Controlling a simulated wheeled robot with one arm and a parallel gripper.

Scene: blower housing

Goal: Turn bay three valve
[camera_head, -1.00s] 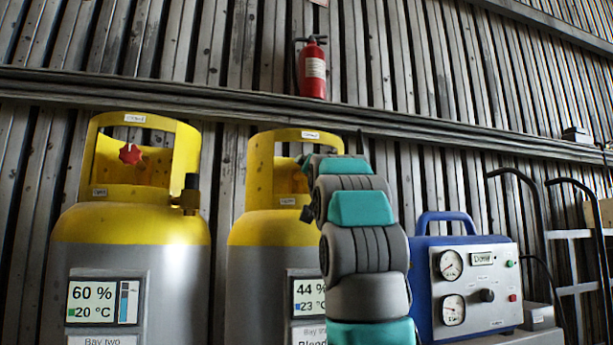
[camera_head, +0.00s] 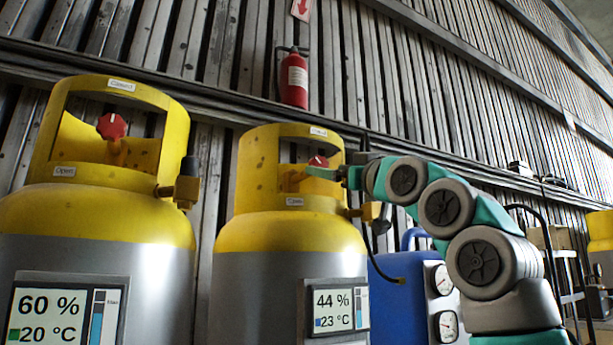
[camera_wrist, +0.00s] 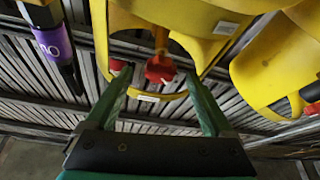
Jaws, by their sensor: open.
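The red valve knob (camera_head: 318,161) of the right-hand cylinder (camera_head: 292,240) sits inside its yellow collar. This cylinder's screen reads 44 % and 23 °C. My gripper (camera_head: 325,173) reaches in from the right at the collar opening, close to the knob and partly over it. In the wrist view the red knob (camera_wrist: 160,68) shows between my two open green fingers (camera_wrist: 158,75). I cannot tell whether they touch it. Small labels sit above and below the opening; the lower one reads Open.
A second yellow and grey cylinder (camera_head: 95,240), showing 60 %, stands left with its own red knob (camera_head: 112,126). A brass fitting (camera_head: 372,212) juts from the right-hand cylinder under my arm. A blue gauge unit (camera_head: 412,285) stands behind my arm. A fire extinguisher (camera_head: 294,80) hangs above.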

